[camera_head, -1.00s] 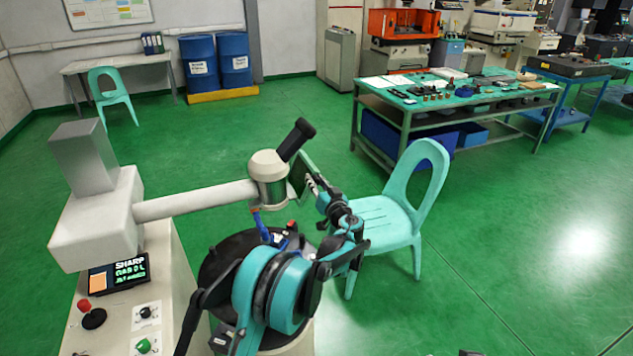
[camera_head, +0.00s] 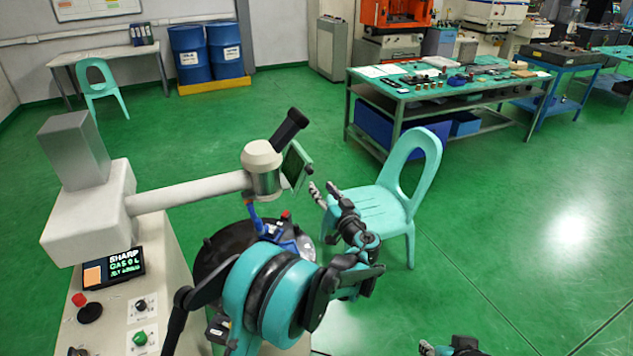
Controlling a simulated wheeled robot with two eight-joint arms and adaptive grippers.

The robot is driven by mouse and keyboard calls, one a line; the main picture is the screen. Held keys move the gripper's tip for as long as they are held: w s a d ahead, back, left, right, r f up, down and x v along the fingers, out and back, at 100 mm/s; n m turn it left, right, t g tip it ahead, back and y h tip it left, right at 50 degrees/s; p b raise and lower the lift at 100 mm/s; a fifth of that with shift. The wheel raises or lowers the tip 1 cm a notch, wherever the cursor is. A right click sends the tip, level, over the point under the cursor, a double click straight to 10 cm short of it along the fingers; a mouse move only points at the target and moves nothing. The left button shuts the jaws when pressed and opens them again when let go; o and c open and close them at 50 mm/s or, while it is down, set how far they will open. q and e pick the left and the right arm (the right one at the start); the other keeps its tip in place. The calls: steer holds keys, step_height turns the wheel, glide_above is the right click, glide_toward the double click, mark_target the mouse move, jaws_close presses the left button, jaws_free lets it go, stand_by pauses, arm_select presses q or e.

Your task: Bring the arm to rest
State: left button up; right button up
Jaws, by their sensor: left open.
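My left arm reaches in from the bottom, its teal and black links in front of the machine. My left gripper (camera_head: 323,190) is open and empty, with its fingers pointing up and away. In the picture it lies just right of the microscope's green plate (camera_head: 296,165) and in front of the teal chair (camera_head: 384,205). It appears apart from the plate, though depth is hard to judge. Part of my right gripper (camera_head: 447,346) shows at the bottom edge. Most of it is cut off, so its jaws cannot be judged.
A white machine with a microscope arm (camera_head: 190,200) and a control panel stands at left. A blue fixture (camera_head: 283,235) sits on its round black table, partly behind my arm. A green-topped workbench (camera_head: 440,85) stands behind the chair. Green floor (camera_head: 510,240) is clear at right.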

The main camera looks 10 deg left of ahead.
arm_select(q)
steer(key=shift+s+d, duration=0.25)
steer(key=shift+s, duration=0.2)
steer(key=s+a+r+g+h, duration=0.1)
steer(key=s+a+g+h, duration=0.15)
steer(key=s+a, duration=0.4)
steer(key=s+a+r+g+h, duration=0.1)
steer(key=s+a+g, duration=0.25)
steer(key=s, duration=0.55)
steer(key=s+d+f+m+g+h, duration=0.1)
steer(key=s+d+f+h, duration=0.1)
steer(key=s, duration=1)
steer(key=s+d+f+m+h, duration=0.2)
steer(key=s+f+h, duration=0.2)
steer(key=s, duration=0.7)
steer(key=shift+s+d+f+m+g, duration=0.15)
steer(key=shift+s+f+m+g, duration=0.2)
steer(key=shift+f, duration=0.3)
